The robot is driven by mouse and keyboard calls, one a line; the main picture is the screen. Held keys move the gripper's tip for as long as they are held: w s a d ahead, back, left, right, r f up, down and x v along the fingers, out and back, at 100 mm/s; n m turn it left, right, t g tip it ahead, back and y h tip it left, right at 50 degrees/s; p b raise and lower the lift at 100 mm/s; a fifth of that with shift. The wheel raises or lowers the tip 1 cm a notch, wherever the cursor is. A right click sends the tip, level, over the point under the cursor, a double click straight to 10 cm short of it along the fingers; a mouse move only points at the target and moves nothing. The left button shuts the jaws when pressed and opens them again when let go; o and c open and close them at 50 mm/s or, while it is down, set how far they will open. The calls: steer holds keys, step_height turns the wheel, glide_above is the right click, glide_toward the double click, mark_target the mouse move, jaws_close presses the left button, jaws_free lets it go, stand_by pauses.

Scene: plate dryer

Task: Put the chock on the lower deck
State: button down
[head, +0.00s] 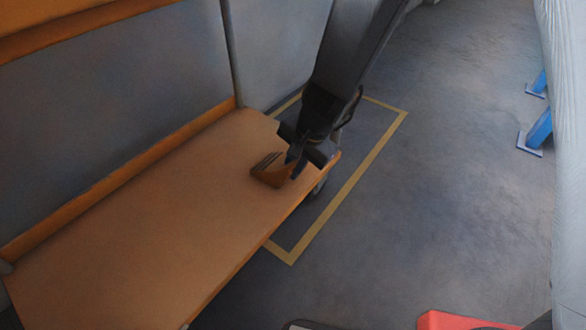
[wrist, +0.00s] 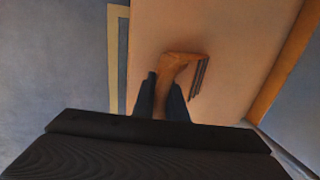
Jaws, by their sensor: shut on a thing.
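The chock (head: 269,172) is an orange-brown wedge with dark ridges on one side. In the head view it is at the far end of the orange-tan deck (head: 150,225), near the deck's right edge. My gripper (head: 295,170) reaches down over that end and is shut on the chock. In the wrist view the chock (wrist: 180,66) sits between the two dark fingers (wrist: 161,97), with its ridged side to the right. The deck surface (wrist: 225,35) lies behind it. I cannot tell whether the chock touches the deck.
A grey wall panel (head: 120,100) with an orange rail stands along the deck's left side. A yellow line (head: 350,185) marks the floor by the deck's right edge and far end. Blue supports (head: 538,130) stand at the right. A red object (head: 455,320) is at the bottom. The near deck is clear.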

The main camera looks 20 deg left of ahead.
steer(key=shift+f, duration=0.1)
steer(key=c, duration=1.8)
jaws_free()
steer(key=shift+o, duration=0.2)
steer(key=p+v, duration=0.8)
steer(key=v, duration=0.4)
steer(key=s+r+n+g, duration=0.1)
steer(key=s+r+n, duration=0.4)
steer(key=s+r, duration=0.5)
steer(key=s+d+r+n+h, duration=0.1)
steer(key=s+d+r+n, duration=0.2)
steer(key=s, duration=0.3)
steer(key=s+d+r+n+h, duration=0.1)
steer(key=s+d+r+n, duration=0.3)
steer(key=s+d, duration=0.1)
steer(key=shift+s+d, duration=0.15)
steer(key=shift+s, duration=0.65)
steer(key=shift+r, duration=0.1)
steer(key=shift+d+r+m+p, duration=0.1)
steer(key=shift+r+m+p, duration=0.2)
steer(key=shift+r+p, duration=1)
